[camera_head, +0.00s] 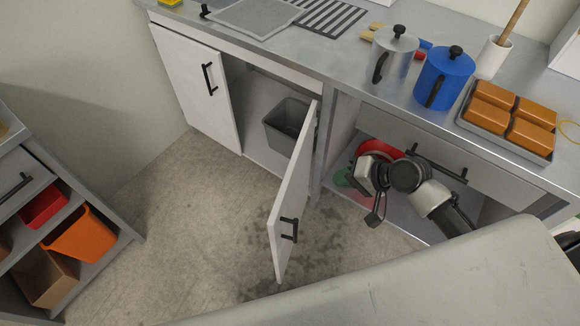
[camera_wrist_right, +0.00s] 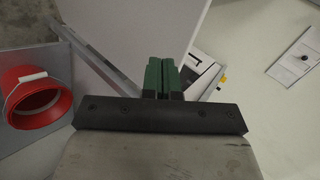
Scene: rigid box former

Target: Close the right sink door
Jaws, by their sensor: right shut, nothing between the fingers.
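The right sink door (camera_head: 293,195) is a white panel standing wide open, swung out from the cabinet front, with a black bar handle (camera_head: 289,230) near its free edge. The left sink door (camera_head: 197,85) is white and looks shut. My right gripper (camera_head: 374,218) is in front of the open shelf bay, to the right of the open door and apart from it. In the right wrist view its green fingers (camera_wrist_right: 162,78) are shut together and empty. A white panel (camera_wrist_right: 130,25) lies beyond the fingers there; I cannot tell for sure that it is the door. My left gripper is not in view.
A grey bin (camera_head: 286,125) stands inside the sink cabinet. A red bucket (camera_wrist_right: 38,98) sits in the bay beside my right gripper. The floor (camera_head: 190,220) left of the door is clear.

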